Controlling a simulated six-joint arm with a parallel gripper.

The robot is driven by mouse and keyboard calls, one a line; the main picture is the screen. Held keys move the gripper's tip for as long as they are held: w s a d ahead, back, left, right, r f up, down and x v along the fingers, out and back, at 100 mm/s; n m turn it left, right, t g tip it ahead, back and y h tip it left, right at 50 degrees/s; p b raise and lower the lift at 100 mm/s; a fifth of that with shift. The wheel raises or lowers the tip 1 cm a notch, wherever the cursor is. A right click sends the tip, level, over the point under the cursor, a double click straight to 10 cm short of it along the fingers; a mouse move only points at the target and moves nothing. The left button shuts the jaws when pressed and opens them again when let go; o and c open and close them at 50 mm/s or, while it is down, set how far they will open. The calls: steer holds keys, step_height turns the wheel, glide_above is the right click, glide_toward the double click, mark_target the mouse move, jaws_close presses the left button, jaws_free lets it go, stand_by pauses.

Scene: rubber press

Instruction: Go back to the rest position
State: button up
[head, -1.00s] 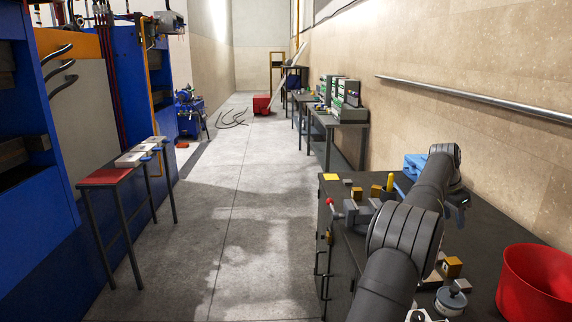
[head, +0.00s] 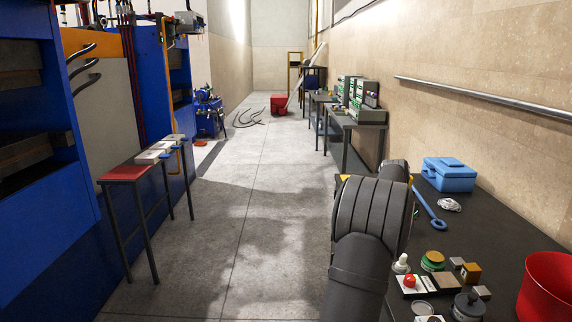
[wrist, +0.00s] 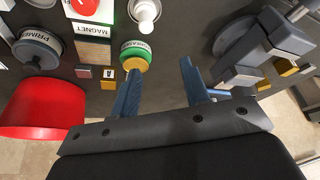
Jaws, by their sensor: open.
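My gripper (wrist: 160,82) shows in the wrist view with its two blue fingers spread apart and nothing between them. The left fingertip appears close to a green and yellow grease tin (wrist: 135,55); I cannot tell whether they touch. In the head view my own arm crosses the near edge of the dark workbench (head: 496,218), and the gripper itself is hidden.
On the bench are a blue toolbox (head: 448,174), a blue wrench (head: 428,208), a red bucket (head: 545,290), a primer can (head: 468,305), a white bottle (head: 401,264) and small blocks. A vise (wrist: 240,65) shows in the wrist view.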

steer(key=a+f+n+t, duration=0.1)
steer(key=a+f+n, duration=0.1)
steer(key=a, duration=0.8)
steer(key=shift+w+a+f, duration=0.35)
steer(key=shift+a+f, duration=0.05)
steer(key=shift+f, duration=0.05)
